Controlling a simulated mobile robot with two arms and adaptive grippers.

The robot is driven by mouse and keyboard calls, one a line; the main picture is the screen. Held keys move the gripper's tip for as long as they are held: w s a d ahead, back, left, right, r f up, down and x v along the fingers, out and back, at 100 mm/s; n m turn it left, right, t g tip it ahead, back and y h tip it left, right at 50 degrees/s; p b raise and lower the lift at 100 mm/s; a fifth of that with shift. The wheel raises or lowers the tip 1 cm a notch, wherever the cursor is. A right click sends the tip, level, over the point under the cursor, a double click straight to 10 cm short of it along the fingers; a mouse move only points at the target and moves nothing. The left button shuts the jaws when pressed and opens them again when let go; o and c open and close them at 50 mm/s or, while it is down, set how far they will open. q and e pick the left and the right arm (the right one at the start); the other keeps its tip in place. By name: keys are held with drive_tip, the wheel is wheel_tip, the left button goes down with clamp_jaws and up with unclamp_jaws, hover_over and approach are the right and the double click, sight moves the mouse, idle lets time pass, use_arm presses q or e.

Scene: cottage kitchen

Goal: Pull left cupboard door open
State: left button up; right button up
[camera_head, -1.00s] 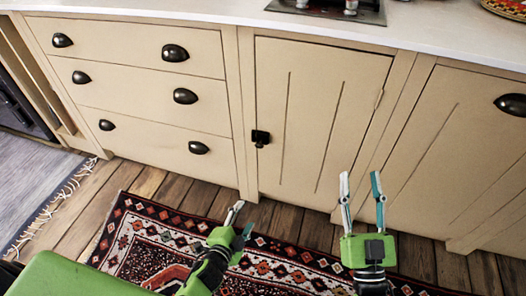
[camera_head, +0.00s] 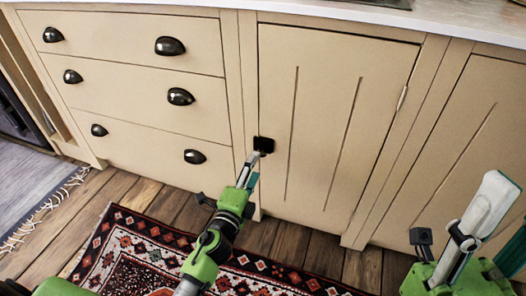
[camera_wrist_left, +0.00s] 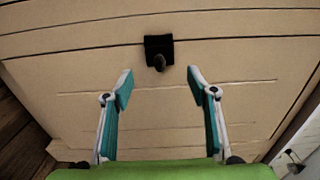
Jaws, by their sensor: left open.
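The left cupboard door (camera_head: 325,120) is a cream panel with vertical grooves, and it is shut. Its small black latch handle (camera_head: 264,145) sits at the door's left edge. In the left wrist view the handle (camera_wrist_left: 159,54) is a dark plate with a knob, just beyond and between the fingertips. My left gripper (camera_head: 251,165) is at the handle in the head view; its fingers (camera_wrist_left: 159,84) are apart and nothing is between them. My right gripper (camera_head: 505,225) is at the lower right, in front of the neighbouring panel, its fingers apart and empty.
Drawers with black cup pulls (camera_head: 181,96) stand left of the door. Another cream cupboard panel (camera_head: 455,150) is to the right. A white worktop (camera_head: 290,8) runs above. A patterned rug (camera_head: 140,243) lies on the wooden floor in front.

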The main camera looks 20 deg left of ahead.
sight(263, 149)
use_arm(q)
drive_tip(key=w+b, duration=0.1)
drive_tip(key=w, duration=0.7)
drive_tip(key=shift+w+d, duration=0.15)
drive_tip(key=shift+w, duration=0.2)
clamp_jaws()
drive_tip(key=shift+s, duration=0.2)
